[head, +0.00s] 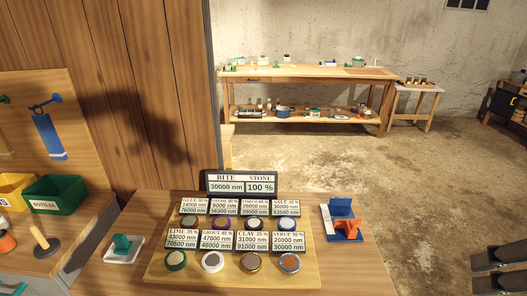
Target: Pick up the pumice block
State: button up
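I cannot clearly pick out a pumice block in the head view. On the near wooden table (350,283), a green block-like piece (122,243) sits on a small white tray (133,254) at the left. A blue and orange item (345,226) stands at the right. Between them, a wooden board (220,278) holds several lidded jars, one with a grey top (212,261), with label cards. My gripper (485,271) shows at the lower right edge, off the table's right side. Its two dark fingers are apart, with nothing visible between them.
A dark sign (241,184) reading BITE and STONE stands behind the jars. A side bench at left holds a green bin (55,194) and a yellow bin (14,188). A long workbench (310,72) with clutter is at the back. The concrete floor (400,190) between is clear.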

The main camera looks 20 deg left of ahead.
aim_at(124, 247)
jog(key=i+j, duration=0.1)
jog(key=j, duration=0.25)
jog(key=i+j, duration=0.1)
jog(key=j, duration=0.3)
jog(key=j+u, duration=0.1)
jog(key=u, duration=0.35)
jog(key=i+j+u, duration=0.1)
jog(key=u, duration=0.85)
jog(key=i+u, duration=0.15)
jog(key=u, duration=0.3)
jog(key=i+u, duration=0.1)
jog(key=u, duration=0.35)
